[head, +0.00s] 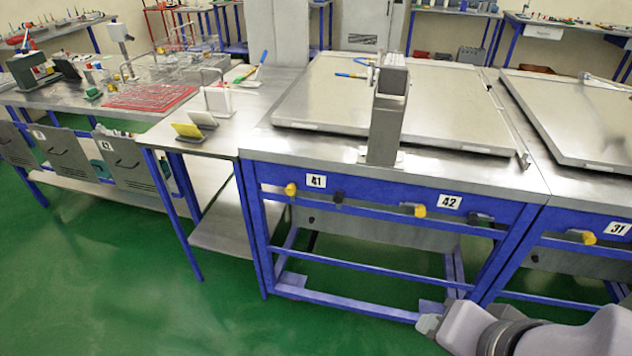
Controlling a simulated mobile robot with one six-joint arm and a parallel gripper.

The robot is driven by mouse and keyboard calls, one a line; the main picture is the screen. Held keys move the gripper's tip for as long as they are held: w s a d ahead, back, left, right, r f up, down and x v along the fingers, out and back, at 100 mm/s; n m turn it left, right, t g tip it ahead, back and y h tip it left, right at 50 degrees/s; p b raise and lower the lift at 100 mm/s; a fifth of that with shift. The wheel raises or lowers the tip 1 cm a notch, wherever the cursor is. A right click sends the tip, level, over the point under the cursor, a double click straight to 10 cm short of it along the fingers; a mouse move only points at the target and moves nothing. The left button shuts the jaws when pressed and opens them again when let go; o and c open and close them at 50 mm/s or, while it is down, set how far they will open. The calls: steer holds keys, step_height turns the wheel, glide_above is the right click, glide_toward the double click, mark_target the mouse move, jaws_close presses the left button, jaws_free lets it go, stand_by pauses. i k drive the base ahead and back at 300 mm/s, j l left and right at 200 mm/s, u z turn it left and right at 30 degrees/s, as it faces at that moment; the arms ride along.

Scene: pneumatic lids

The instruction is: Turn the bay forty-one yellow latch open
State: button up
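The bay forty-one yellow latch (291,189) is a small yellow knob on the blue front rail of the metal table, just left of the white "41" label (316,181). A black knob (338,198) sits right of that label. Whether the latch is open or closed cannot be told at this size. Part of my arm shows at the bottom right, below and well to the right of the latch, apart from it. No gripper fingers can be made out in view.
The "42" label (449,202) has its own yellow latch (418,210) and black knob (480,218). A lid panel (450,100) lies on the table behind a grey upright post (388,120). Another bay, "31" (617,228), adjoins on the right. Green floor in front is clear.

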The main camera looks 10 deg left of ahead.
mark_target(290, 188)
steer(key=j+u, duration=0.2)
steer(key=j, duration=0.4)
steer(key=i+j+u, duration=0.2)
steer(key=j, duration=0.4)
steer(key=j+u, duration=0.15)
steer(key=j, duration=0.45)
steer(key=i+j+u, duration=0.2)
steer(key=j, duration=0.35)
steer(key=i+j+u, duration=0.2)
steer(key=j, duration=0.35)
steer(key=i+j+u, duration=0.2)
steer(key=j, duration=0.35)
steer(key=i+j+u, duration=0.15)
steer(key=j, duration=0.3)
steer(key=i+j+u, duration=0.2)
steer(key=i+j, duration=0.2)
